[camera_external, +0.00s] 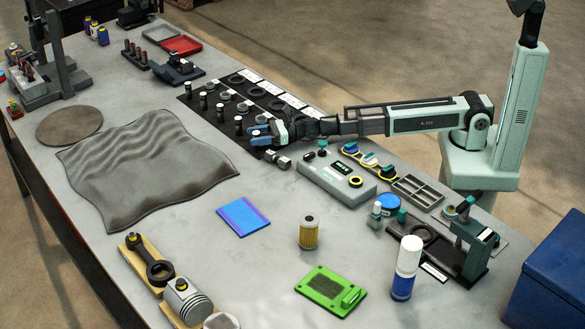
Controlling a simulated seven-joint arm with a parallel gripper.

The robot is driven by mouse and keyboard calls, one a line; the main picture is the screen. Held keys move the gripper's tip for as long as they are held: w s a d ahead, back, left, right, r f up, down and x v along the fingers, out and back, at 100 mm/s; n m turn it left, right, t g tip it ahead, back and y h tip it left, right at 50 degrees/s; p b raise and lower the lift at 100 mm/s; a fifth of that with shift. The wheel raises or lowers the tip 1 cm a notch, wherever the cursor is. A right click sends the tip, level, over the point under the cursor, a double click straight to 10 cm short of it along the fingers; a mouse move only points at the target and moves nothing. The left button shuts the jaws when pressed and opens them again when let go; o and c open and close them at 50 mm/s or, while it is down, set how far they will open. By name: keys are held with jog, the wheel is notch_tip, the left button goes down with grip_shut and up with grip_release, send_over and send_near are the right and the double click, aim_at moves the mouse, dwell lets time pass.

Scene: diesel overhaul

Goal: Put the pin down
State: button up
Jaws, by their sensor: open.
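My gripper (261,136) is open, with blue fingers, low over the near end of a black mat (226,122). Several short dark pins with pale tops stand upright along the mat's left side; one pin (238,124) is just left of my fingertips. I cannot tell which pin the task means, or whether anything sits between the fingers. Small dark and silver cylindrical parts (284,162) lie just below my gripper, by the mat's near end.
Rings and white labels line the mat. A grey box (335,180) stands to the right of my gripper. A crumpled dark cloth (145,165) lies left. Bare bench separates cloth and booklet.

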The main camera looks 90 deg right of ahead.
jog(key=shift+s, duration=0.1)
jog(key=v, duration=0.7)
jog(key=shift+s, duration=0.2)
dwell(0.3)
jog(key=shift+r, duration=2.5)
jog(key=shift+w+f, duration=0.15)
jog(key=shift+f, duration=2.35)
jog(key=shift+x, duration=3.7)
